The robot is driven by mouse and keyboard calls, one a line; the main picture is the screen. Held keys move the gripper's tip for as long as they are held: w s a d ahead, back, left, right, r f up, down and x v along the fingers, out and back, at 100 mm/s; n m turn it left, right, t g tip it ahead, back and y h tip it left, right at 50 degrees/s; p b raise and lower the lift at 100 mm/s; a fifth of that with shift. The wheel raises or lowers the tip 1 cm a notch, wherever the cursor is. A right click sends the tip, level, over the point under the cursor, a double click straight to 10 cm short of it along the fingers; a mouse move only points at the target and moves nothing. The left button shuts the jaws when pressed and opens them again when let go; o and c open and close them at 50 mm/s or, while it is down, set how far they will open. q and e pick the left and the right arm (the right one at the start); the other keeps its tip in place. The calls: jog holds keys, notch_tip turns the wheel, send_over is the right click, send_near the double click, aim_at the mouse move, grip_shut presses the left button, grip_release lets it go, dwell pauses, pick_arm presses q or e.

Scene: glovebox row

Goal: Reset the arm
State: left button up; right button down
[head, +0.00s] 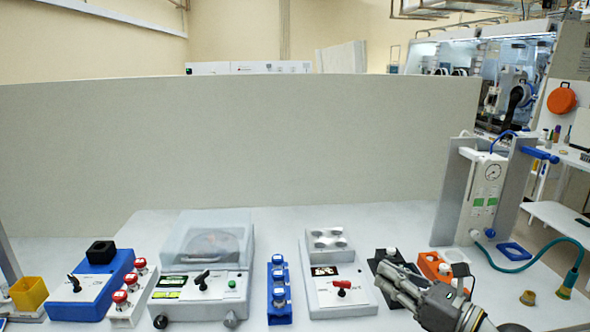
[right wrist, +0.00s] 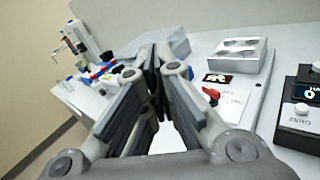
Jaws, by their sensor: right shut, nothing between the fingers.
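My right gripper (head: 388,275) comes in from the lower right of the head view. It is over the bench, near the right side of the white device with a red lever (head: 343,287). Its fingers are together with nothing between them. The right wrist view also shows the gripper (right wrist: 155,58) with its fingertips meeting, and the red lever (right wrist: 211,94) to the right of the fingers. The fingers look apart from the lever. My left gripper is not in view.
On the bench (head: 400,222) stand a centrifuge-like device (head: 205,250), a blue vial rack (head: 279,290), a blue device (head: 90,290) and a yellow cup (head: 28,293) leftwards. An orange block (head: 432,266) and a gauge unit (head: 484,195) with a teal hose stand right. A grey partition (head: 230,140) rises behind.

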jog(key=s+d+r+m+t+h, duration=0.15)
jog(key=m+t+h, duration=0.25)
jog(key=m, duration=0.5)
jog(key=s+d+r+m+t+h, duration=0.1)
jog(key=s+d+m+t+h, duration=0.2)
jog(key=m, duration=0.7)
jog(key=s+d+f+m+g+h, duration=0.3)
jog(key=f+m+h, duration=0.2)
jog(key=f+m, duration=0.3)
jog(key=s+d+f+m+g+h, duration=0.25)
jog(key=d+f+m+h, duration=0.2)
jog(key=f+m, duration=0.35)
jog(key=s+a+f+m+g+y, duration=0.25)
jog(key=s+a+f+g, duration=0.3)
jog(key=s+f, duration=0.35)
jog(key=s+a+f+m+g+y, duration=0.3)
jog(key=s+f+g, duration=0.35)
jog(key=s, duration=0.55)
notch_tip(320, 180, down, 27)
jog(key=s+a+h, duration=0.1)
jog(key=s, duration=0.1)
jog(key=s+d+f+g, duration=0.2)
jog(key=s+f, duration=1.2)
jog(key=s, duration=0.2)
jog(key=shift+d+f, duration=0.35)
jog(key=shift+d, duration=0.05)
